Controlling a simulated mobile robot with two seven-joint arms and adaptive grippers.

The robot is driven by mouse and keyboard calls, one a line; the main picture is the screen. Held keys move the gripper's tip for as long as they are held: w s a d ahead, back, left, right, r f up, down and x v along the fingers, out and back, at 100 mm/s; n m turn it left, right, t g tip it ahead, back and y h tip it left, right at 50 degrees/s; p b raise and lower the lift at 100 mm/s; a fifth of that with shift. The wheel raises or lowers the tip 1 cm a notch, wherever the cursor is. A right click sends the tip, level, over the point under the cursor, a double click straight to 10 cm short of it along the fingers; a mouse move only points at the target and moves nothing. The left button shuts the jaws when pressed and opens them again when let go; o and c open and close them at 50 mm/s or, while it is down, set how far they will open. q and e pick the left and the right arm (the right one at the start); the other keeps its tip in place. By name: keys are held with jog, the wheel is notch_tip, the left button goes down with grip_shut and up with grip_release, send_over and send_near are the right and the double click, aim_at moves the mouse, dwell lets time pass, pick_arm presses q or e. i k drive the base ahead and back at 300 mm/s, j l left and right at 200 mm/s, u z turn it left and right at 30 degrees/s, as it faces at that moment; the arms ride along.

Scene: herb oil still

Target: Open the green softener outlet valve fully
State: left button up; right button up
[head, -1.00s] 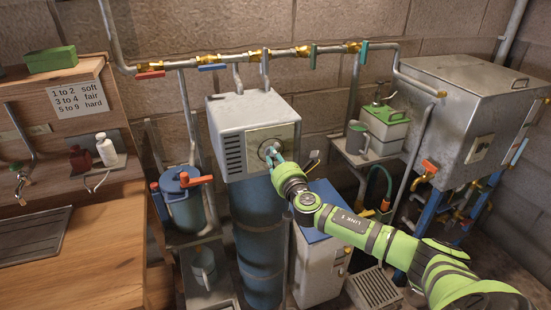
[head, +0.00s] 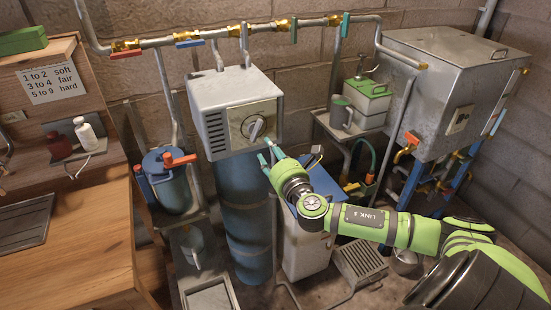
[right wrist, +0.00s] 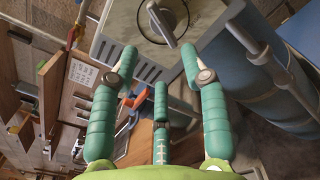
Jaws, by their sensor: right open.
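A dark green lever handle (head: 294,31) sits on the brass-fitted wall pipe in the head view, hanging crosswise to the pipe. A teal-green lever (head: 345,23) farther right also stands crosswise. I cannot tell from labels which is the softener outlet valve. The grey softener head (head: 235,112) with a dial knob (head: 256,128) tops a blue tank (head: 245,215). My right gripper (head: 268,156) is open and empty just below and in front of the dial, well below the levers. In the right wrist view its green fingers (right wrist: 159,62) are spread below the knob (right wrist: 162,20). My left gripper is not in view.
A red lever (head: 126,53) and a blue lever (head: 190,44) lie along the same pipe. A blue canister with an orange handle (head: 178,160) stands left of the softener. A metal tank (head: 450,90) and a shelf with a green-lidded box (head: 367,96) are at right.

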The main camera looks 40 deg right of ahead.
aim_at(293, 29)
jog(key=z, duration=1.3)
